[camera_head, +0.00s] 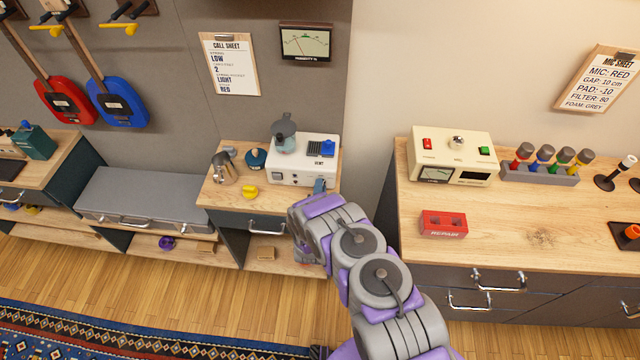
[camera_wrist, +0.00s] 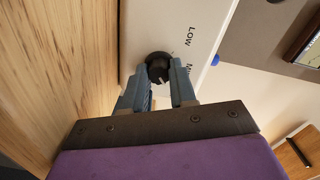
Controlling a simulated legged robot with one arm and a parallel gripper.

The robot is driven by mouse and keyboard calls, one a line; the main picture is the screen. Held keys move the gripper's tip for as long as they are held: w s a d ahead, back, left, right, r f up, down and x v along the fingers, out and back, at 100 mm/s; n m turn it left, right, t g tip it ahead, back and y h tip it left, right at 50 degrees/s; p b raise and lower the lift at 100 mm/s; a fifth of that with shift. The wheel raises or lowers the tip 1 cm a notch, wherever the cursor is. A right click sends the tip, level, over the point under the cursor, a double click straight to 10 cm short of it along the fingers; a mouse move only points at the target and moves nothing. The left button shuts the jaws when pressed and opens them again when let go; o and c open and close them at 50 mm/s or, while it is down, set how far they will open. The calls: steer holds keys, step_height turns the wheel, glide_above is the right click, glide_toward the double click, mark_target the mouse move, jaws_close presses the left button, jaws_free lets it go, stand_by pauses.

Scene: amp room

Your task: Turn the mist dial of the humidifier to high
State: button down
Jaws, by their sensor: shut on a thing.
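The humidifier (camera_head: 288,178) is a white box with a grey-blue tank (camera_head: 284,134) on top, standing on a small wooden cabinet against the wall. Its front carries a black round dial (camera_wrist: 157,66) with a white pointer mark. The mark points toward the bottom of the wrist view, away from the printed word LOW. Part of another label beside the dial is cut off by a finger. My gripper (camera_wrist: 162,72) has its blue-grey fingers shut on the dial, one on each side. In the head view my gripper (camera_head: 319,186) is at the humidifier's right front.
A metal pot (camera_head: 223,168), a dark teal round object (camera_head: 256,159) and a yellow object (camera_head: 250,192) stand left of the humidifier. The call sheet (camera_head: 230,64) and a meter (camera_head: 306,42) hang above. A wooden bench (camera_head: 540,237) stands to the right.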

steer(key=shift+m+p, duration=0.7)
steer(key=shift+p, duration=0.05)
steer(key=shift+s+f+m, duration=0.1)
steer(key=shift+f+m, duration=0.1)
steer(key=shift+m, duration=0.1)
steer(key=c, duration=0.9)
jaws_free()
steer(key=shift+r, duration=0.1)
steer(key=s+p, duration=0.3)
steer(key=s, duration=1.4)
steer(key=shift+a+r, duration=0.15)
steer(key=shift+r, duration=0.05)
steer(key=shift+w, duration=0.1)
